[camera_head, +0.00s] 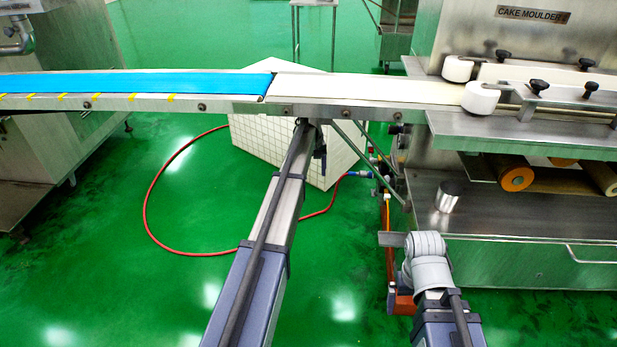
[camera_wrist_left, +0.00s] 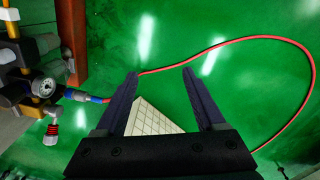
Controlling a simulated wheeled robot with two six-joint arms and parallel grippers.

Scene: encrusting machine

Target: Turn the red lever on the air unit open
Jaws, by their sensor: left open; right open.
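The air unit (camera_wrist_left: 22,75) stands at the left edge of the left wrist view, with a round gauge (camera_wrist_left: 43,88) and a blue hose fitting (camera_wrist_left: 92,97). A small red part with a pale end (camera_wrist_left: 51,131) sits below the gauge; I cannot tell for sure whether it is the red lever. In the head view the air unit (camera_head: 382,172) is small, beside the machine's left side. My left gripper (camera_wrist_left: 160,73) is open and empty, apart from the air unit and to its right. In the head view its arm reaches under the conveyor. My right gripper's fingers are not visible; only its arm shows.
The conveyor (camera_head: 190,83) crosses above my left arm. The cake moulder machine (camera_head: 530,190) fills the right side. A red hose (camera_head: 146,200) loops over the green floor from the fitting. A white tiled block (camera_head: 258,135) stands behind the left arm. Floor at left is open.

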